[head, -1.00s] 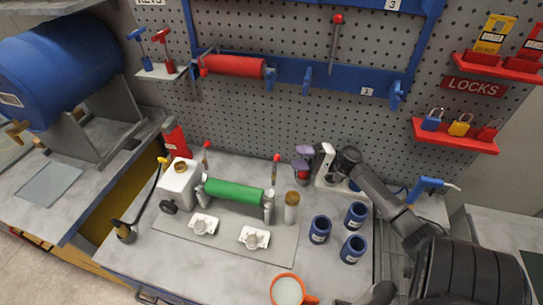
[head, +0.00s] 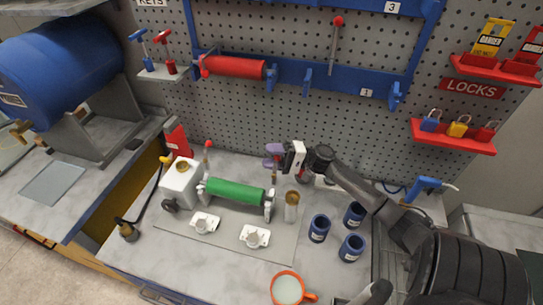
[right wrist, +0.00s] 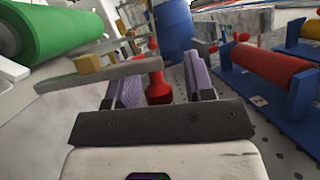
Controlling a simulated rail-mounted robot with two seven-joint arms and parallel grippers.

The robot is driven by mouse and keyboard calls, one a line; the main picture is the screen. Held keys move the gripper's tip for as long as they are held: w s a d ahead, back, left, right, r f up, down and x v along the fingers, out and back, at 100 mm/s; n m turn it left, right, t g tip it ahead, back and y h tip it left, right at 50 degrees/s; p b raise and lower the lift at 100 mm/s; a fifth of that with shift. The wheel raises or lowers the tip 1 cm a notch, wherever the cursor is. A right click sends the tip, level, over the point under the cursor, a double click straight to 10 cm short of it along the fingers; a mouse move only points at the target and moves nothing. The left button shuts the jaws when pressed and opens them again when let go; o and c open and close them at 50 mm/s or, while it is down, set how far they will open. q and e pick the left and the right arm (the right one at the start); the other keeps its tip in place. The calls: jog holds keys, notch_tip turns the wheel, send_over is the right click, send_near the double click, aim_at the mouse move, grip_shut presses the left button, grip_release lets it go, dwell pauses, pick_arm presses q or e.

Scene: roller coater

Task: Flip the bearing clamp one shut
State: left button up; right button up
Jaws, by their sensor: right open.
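The roller coater has a green roller (head: 235,194), which also shows in the right wrist view (right wrist: 55,28). An upright lever with a red knob (head: 208,144) stands at its left end. At the right end, the other clamp's lever (head: 274,176) shows below my right gripper (head: 273,156); its top is hidden in the head view. In the right wrist view, a red knob (right wrist: 157,86) lies between the two open purple fingers, at the end of a grey bar (right wrist: 105,72). I cannot tell whether the fingers touch it. My left gripper is not in view.
Blue jars (head: 319,229) and a tan-capped bottle (head: 292,206) stand right of the roller. Two white fixtures (head: 254,236) lie in front of it, and an orange cup (head: 287,289) stands nearer. A pegboard with a red roller (head: 233,67) rises behind.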

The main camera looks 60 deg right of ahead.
jog(key=shift+c, duration=0.4)
grip_shut()
